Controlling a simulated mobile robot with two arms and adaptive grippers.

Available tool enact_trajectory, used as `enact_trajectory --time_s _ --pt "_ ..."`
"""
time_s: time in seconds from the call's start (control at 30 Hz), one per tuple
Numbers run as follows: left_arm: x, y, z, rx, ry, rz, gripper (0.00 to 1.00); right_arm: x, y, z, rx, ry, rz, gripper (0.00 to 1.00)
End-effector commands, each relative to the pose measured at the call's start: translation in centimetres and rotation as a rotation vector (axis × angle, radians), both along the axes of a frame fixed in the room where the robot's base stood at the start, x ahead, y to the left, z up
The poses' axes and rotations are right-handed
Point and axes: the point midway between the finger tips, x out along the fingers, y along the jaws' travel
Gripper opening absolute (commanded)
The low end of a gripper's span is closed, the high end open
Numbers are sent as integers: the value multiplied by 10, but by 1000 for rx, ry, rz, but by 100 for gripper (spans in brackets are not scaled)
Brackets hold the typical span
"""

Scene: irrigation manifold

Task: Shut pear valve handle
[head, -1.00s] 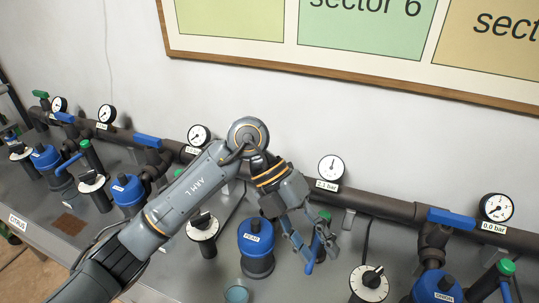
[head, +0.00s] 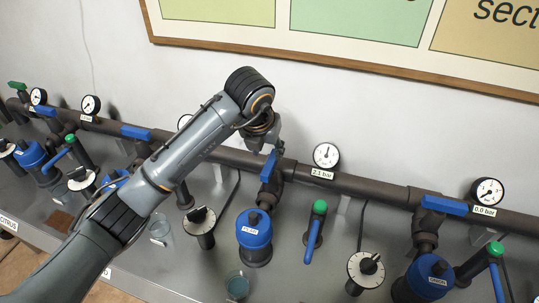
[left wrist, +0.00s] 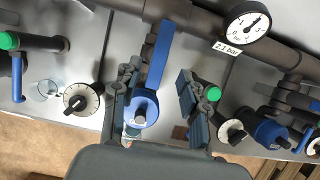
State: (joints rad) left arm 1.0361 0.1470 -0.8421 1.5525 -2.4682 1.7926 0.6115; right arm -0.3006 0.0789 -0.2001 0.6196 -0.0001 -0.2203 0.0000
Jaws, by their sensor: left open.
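The pear valve handle (head: 268,165) is a blue lever on the branch behind the blue PEAR filter cap (head: 254,229). It lies crosswise to the main pipe. In the left wrist view the handle (left wrist: 159,55) runs up the picture between the finger pads, with clear space on the right side. My left gripper (head: 264,138) points down over the handle, partly hidden by its own wrist in the head view. Its fingers (left wrist: 158,80) are open and empty; I cannot tell whether the left finger touches the handle. My right gripper is not in view.
A gauge labelled 2.1 bar (head: 326,155) sits on the main pipe (head: 375,188) to the right. A green-topped valve with a blue lever (head: 314,232) and a dial (head: 366,270) stand nearby. Another blue handle (head: 443,205) lies along the pipe. A cup (head: 237,285) stands in front.

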Motion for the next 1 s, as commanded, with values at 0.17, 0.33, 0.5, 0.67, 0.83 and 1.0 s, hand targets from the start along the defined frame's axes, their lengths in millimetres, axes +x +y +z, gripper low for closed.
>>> enact_trajectory --time_s 0.17,0.33,0.5,0.67,0.83,1.0 --pt "11 -4 -30 0 4 1 43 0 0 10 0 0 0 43" --pt "19 -7 -48 -2 2 0 43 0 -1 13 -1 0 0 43" --pt "21 -7 -54 -1 -1 0 43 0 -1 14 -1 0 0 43" --pt "21 -7 -55 -1 -1 0 43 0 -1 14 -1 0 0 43" --pt "21 -7 -54 -1 -1 0 21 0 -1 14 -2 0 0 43" --pt "21 -7 -54 -1 -1 0 0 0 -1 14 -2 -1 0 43"
